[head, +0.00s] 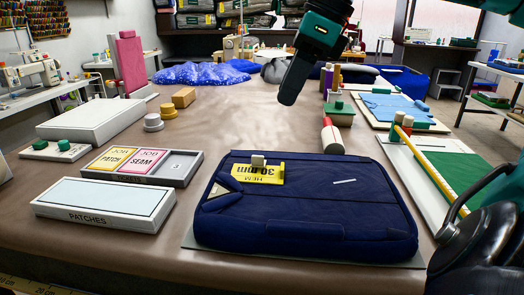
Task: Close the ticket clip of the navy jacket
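The navy jacket (310,215) lies folded on a thin grey sheet near the front middle of the table. A yellow ticket (258,174) reading "30 mm HEM" lies on its upper left part, upside down to me. A small beige block, seemingly the ticket clip (258,160), stands at the ticket's far edge; I cannot tell whether it is open or closed. My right gripper (288,98) hangs above the table beyond the jacket, pointing down and apart from it. Its fingers overlap in this view, so their opening is hidden. My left gripper is not in view.
A grey ticket tray (190,178) and a patches box (100,222) stand left of the jacket. A red-tipped tool (331,138) lies just behind it. A green board (455,165) lies to the right. Brown table (235,120) is clear behind the jacket.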

